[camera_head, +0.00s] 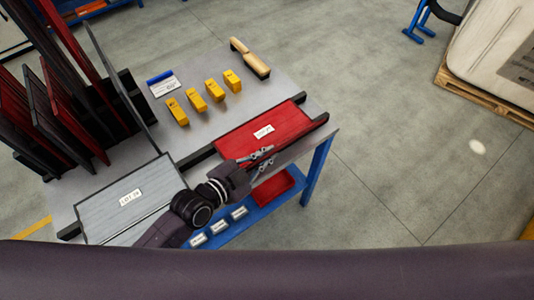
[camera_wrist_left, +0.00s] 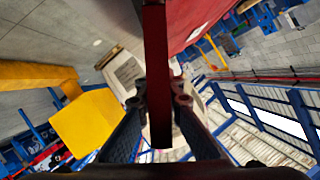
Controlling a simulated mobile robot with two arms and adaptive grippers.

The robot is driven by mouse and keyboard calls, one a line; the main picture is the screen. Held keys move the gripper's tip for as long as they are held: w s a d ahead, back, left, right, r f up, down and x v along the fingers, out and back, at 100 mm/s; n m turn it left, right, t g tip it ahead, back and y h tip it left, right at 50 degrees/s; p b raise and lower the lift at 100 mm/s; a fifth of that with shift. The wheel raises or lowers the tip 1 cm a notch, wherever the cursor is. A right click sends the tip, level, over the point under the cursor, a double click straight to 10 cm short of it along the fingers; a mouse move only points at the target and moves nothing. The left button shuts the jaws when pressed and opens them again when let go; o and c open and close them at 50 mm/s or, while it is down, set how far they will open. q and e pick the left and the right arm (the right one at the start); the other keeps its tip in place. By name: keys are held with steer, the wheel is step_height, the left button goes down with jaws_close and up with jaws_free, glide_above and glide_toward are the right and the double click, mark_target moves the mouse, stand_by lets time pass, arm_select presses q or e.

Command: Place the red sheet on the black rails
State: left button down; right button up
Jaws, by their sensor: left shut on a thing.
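The red sheet (camera_head: 285,118), with a white label, lies flat or nearly flat over the right part of the grey table. In the left wrist view the red sheet's edge (camera_wrist_left: 156,75) stands between the two fingers (camera_wrist_left: 158,105). My right gripper is not in view.
A grey sheet (camera_head: 125,203) lies on the table's left part. Upright red and dark sheets (camera_head: 75,115) stand in a rack at the left. Below is a blue shelf (camera_head: 243,225).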

arm_select(q)
steer(key=c, duration=2.5)
jaws_free()
steer(key=shift+f, duration=0.1)
steer(key=o, duration=0.4)
steer(key=shift+r, duration=0.2)
steer(key=shift+s+a, duration=0.3)
steer(key=shift+a, duration=0.05)
steer(key=v, duration=1.1)
steer(key=shift+r+b, duration=0.15)
steer(key=shift+b, duration=0.3)
steer(key=shift+s+d, duration=0.1)
